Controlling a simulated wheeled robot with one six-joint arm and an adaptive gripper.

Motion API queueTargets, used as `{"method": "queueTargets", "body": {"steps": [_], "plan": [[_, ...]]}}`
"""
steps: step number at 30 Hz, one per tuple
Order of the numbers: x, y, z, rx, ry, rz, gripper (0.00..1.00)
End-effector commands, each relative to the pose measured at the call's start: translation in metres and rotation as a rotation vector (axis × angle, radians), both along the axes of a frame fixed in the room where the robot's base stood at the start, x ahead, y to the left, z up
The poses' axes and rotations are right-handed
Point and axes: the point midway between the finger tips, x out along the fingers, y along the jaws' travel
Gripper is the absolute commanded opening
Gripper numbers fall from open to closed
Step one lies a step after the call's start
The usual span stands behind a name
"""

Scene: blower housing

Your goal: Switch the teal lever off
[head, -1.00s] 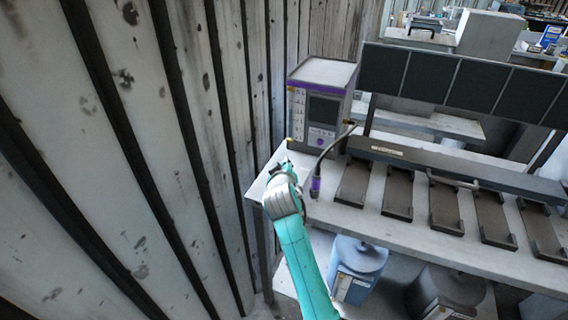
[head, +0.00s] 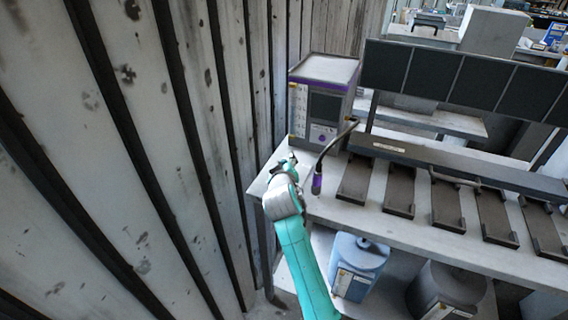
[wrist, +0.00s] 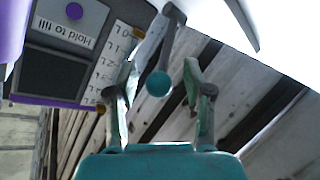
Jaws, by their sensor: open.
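The teal lever (wrist: 159,83) shows in the wrist view as a grey rod ending in a round teal knob. Its knob appears between the two fingers of my gripper (wrist: 161,74), with a visible gap on each side. The fingers are open and hold nothing. How far the knob is in depth from the fingertips is hard to tell. In the head view my gripper (head: 281,161) is at the left front of the purple-trimmed machine (head: 322,108). The lever cannot be made out there.
The machine's panel, with a "Hold to fill" label (wrist: 62,32) and a level scale, is at upper left in the wrist view. A plank wall (head: 150,140) stands close on the left. A dark hose with a purple end (head: 317,184) and several dark trays (head: 397,190) occupy the bench.

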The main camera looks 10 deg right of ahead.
Motion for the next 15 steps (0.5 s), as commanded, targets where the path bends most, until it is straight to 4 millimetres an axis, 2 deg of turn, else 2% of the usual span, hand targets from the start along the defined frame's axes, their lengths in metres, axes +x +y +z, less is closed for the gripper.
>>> {"method": "queueTargets", "body": {"steps": [5,15], "plan": [[-0.009,0.002,0.003,0.000,-0.002,0.001,0.51],[-0.067,0.018,0.020,-0.001,-0.001,0.002,0.51]]}}
